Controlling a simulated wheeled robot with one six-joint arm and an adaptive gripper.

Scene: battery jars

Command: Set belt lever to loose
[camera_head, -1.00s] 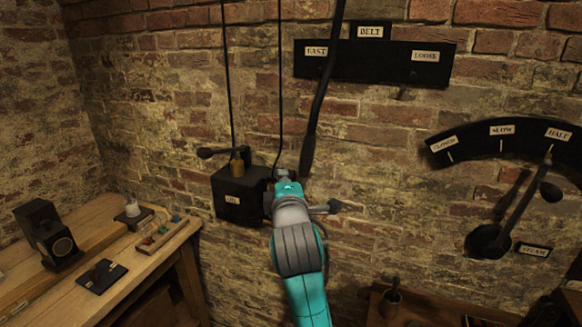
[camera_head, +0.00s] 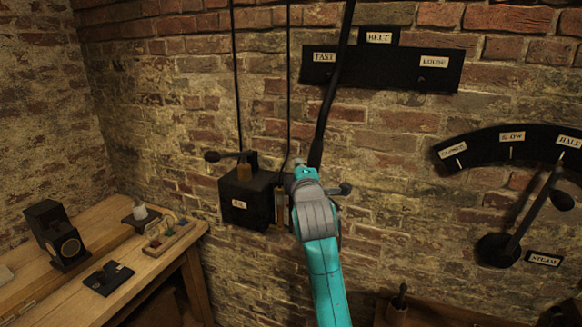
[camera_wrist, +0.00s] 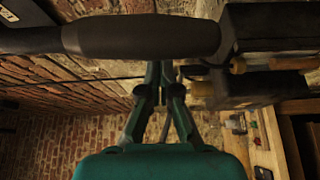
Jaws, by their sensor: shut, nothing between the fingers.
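The belt lever (camera_head: 330,105) is a long black rod with a thicker grip, hanging down the brick wall at a slant. It crosses the black belt plate (camera_head: 390,75) just right of the FAST label (camera_head: 325,58), well left of the LOOSE label (camera_head: 434,62). My gripper (camera_head: 299,166) is at the lever's lower end, slightly left of and below it. In the wrist view the lever's dark grip (camera_wrist: 140,37) lies across, just past my closed fingertips (camera_wrist: 160,68). The fingers hold nothing. I cannot tell whether they touch the grip.
A black oil box (camera_head: 245,195) with a small handle is on the wall close left of my gripper. A steam lever (camera_head: 530,215) with a curved scale is at the right. A wooden bench (camera_head: 150,265) with small items stands at the left.

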